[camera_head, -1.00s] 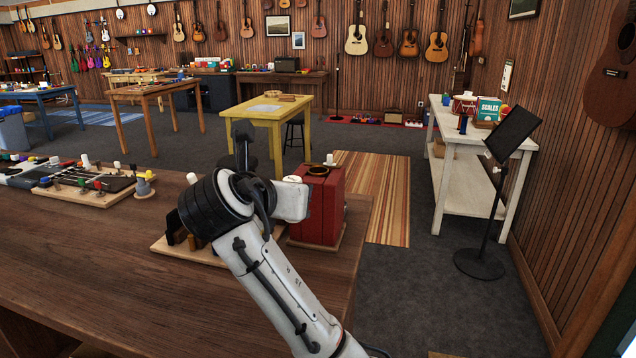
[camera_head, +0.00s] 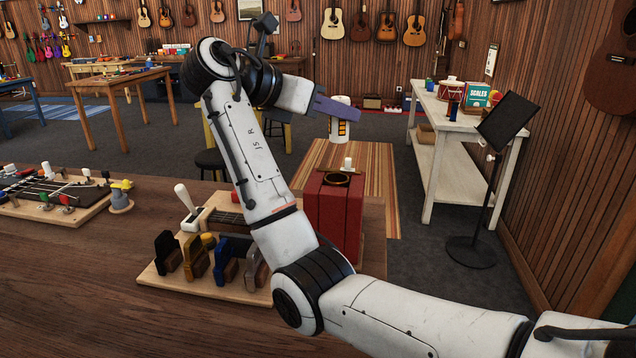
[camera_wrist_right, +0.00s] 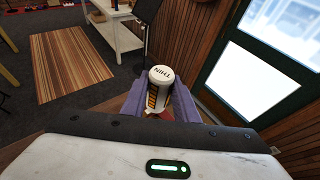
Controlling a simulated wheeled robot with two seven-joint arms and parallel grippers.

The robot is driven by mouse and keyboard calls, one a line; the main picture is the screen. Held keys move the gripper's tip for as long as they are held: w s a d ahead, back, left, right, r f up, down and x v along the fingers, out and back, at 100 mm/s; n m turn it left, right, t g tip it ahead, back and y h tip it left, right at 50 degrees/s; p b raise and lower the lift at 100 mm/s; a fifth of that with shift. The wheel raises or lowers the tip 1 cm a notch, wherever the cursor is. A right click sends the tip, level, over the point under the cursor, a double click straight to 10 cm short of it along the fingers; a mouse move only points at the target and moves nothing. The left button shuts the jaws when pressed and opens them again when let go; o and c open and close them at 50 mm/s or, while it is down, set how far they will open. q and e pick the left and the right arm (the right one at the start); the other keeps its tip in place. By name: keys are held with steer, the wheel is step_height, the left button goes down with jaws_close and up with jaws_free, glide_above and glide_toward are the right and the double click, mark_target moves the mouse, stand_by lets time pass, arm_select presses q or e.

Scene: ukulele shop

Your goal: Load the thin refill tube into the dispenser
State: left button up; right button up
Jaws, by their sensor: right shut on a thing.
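The thin refill tube (camera_head: 339,120) is a white cylinder with an orange and dark striped panel. My right gripper (camera_head: 342,112) is shut on it and holds it upright in the air, above and just behind the dispenser. In the right wrist view the tube (camera_wrist_right: 161,88), its white cap lettered "THIN", sits between the two purple fingers (camera_wrist_right: 160,100). The dispenser (camera_head: 334,218) is a red box with a dark round opening (camera_head: 337,179) on top and a white knob (camera_head: 348,163) behind it. My left gripper is not in view.
A wooden board (camera_head: 160,281) left of the dispenser carries several coloured clamp-like pieces (camera_head: 195,256) and a white-handled tool (camera_head: 185,198). Another board (camera_head: 70,215) with small knobs lies at the left. The bench's front left (camera_head: 70,290) is bare.

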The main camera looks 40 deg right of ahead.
mark_target(335, 138)
steer(key=shift+w+a, duration=0.15)
steer(key=shift+a, duration=0.1)
steer(key=shift+s+a, duration=0.15)
steer(key=shift+s, duration=0.1)
steer(key=f, duration=0.5)
steer(key=shift+s, duration=0.2)
steer(key=shift+f, duration=0.6)
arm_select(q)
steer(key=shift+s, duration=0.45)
arm_select(e)
steer(key=shift+f, duration=1.8)
steer(key=o, duration=1)
steer(key=shift+f, duration=0.15)
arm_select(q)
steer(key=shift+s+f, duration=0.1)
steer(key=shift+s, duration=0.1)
arm_select(e)
steer(key=shift+o, duration=0.6)
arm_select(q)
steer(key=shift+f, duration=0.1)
